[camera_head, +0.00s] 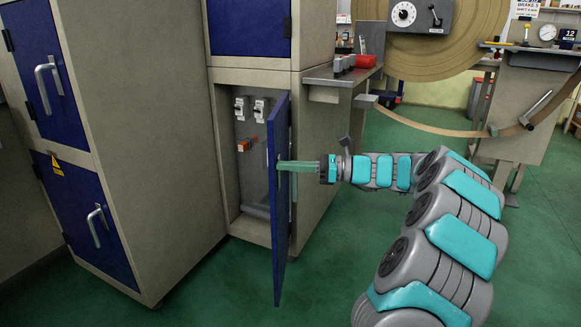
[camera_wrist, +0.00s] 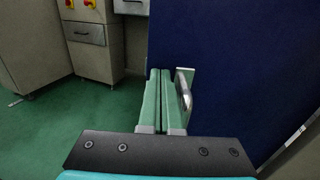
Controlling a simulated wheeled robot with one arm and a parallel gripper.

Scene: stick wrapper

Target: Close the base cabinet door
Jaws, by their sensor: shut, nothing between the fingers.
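The blue base cabinet door (camera_head: 279,230) stands swung out from the beige cabinet in the head view, seen nearly edge-on. The cabinet interior (camera_head: 250,180) shows on its left. My gripper (camera_head: 282,166) reaches in from the right, with its green fingers level at mid-height by the door's free edge. In the wrist view the door's blue face (camera_wrist: 235,70) fills the right side, and its metal handle (camera_wrist: 184,92) is just right of the fingers. My gripper (camera_wrist: 160,76) has its fingers together, with nothing between them. I cannot tell whether they touch the door or handle.
Switches (camera_head: 251,108) and a grey panel are inside the cabinet. A tall cabinet with blue doors (camera_head: 73,205) stands at left. The green floor (camera_head: 225,300) in front is clear.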

